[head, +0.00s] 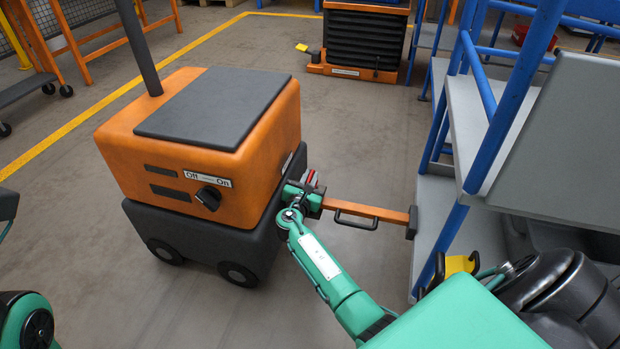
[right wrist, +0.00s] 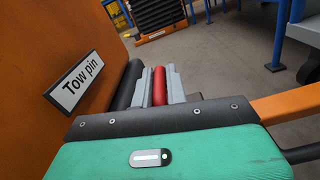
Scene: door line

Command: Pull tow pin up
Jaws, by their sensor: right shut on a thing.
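The red tow pin (right wrist: 159,88) stands between the two grey fingers of my right gripper (right wrist: 160,74) in the right wrist view. The gripper is shut on it. In the head view my right gripper (head: 311,182) is at the right side of the orange tug (head: 265,125), where the orange tow bar (head: 372,211) meets it. The pin's lower end is hidden. A white "Tow pin" label (right wrist: 78,80) is on the tug's orange side, left of the pin. My left gripper is out of the head view; only parts of that arm show at the left edge.
The tow bar has a black handle (head: 356,222) and reaches toward a grey platform with blue rails (head: 520,90) at the right. A black and orange unit (head: 362,40) stands at the back.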

